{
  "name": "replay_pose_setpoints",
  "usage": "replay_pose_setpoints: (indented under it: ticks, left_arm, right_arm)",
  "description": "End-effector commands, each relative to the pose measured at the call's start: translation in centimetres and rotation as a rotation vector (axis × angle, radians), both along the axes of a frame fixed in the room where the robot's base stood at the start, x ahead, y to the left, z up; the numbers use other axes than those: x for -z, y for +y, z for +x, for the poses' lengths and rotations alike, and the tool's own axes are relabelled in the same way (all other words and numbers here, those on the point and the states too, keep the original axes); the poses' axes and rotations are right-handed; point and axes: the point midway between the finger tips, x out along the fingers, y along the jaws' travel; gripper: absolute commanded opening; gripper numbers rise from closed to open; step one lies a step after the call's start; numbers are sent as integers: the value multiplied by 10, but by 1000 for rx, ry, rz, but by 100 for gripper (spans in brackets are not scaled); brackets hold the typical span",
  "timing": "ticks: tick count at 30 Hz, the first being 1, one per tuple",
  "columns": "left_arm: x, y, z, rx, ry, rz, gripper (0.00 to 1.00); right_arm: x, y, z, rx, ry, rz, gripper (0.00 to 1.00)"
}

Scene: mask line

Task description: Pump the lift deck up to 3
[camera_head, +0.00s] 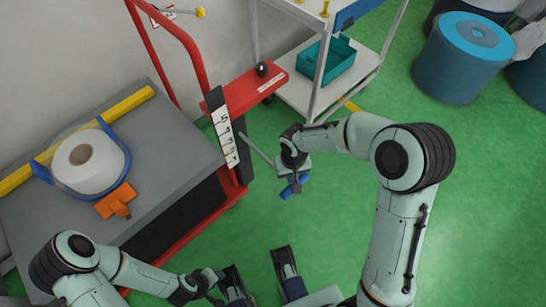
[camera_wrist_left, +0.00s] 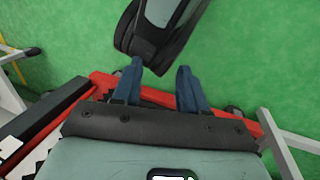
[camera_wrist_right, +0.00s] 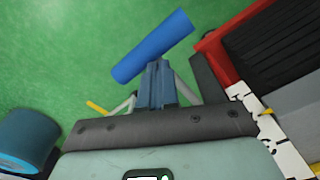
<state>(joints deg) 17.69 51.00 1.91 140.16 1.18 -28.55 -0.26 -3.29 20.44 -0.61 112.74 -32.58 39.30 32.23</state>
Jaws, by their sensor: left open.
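The lift deck (camera_head: 170,125) is a grey platform on a red cart, bearing a white roll (camera_head: 88,162) in a blue frame with an orange grip. I cannot tell the deck's exact mark. A thin grey pump lever (camera_head: 259,150) runs from the post to a blue bar handle (camera_wrist_right: 150,48). My right gripper (camera_wrist_right: 156,66) has its fingers together at the middle of the handle, apparently touching it. My left gripper (camera_wrist_left: 160,68) is open and empty, low beside the cart's red edge.
A black knob (camera_head: 262,69) sits on the red cart bracket. A white trolley with a teal bin (camera_head: 335,62) stands behind it. Blue drums (camera_head: 465,55) stand at the upper right. Green floor (camera_head: 490,190) is clear on the right.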

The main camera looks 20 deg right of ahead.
Motion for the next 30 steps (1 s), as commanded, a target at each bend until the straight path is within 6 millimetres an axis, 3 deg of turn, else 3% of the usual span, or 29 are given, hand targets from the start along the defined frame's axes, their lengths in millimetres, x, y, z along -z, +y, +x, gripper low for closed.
replay_pose_setpoints:
  ticks: [30]
  left_arm:
    - [40,27,52,-57,-135,68,43]
  right_arm:
    - [51,2,2,-1,2,0,0]
